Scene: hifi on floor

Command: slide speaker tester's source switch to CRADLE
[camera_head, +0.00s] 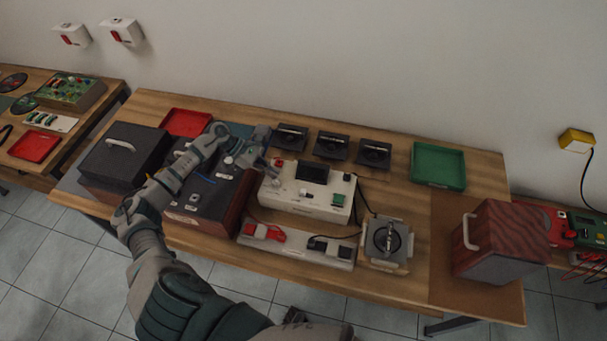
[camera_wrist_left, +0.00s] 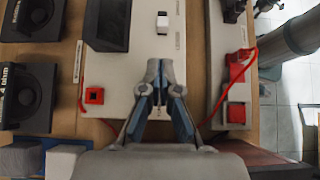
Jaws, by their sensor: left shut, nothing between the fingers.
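My left gripper (camera_head: 275,170) is shut and empty over the tester's left end. In the left wrist view its closed fingertips (camera_wrist_left: 160,66) point toward the switch cap and appear apart from it. My right gripper is not in view.
A clamp stand (camera_head: 387,242) stands right of the tester. A strip with red and black clips (camera_head: 300,248) lies in front, with a red cable nearby. Several black speakers (camera_head: 332,146) line the back. A green tray (camera_head: 438,165) and a wooden box (camera_head: 500,240) are to the right.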

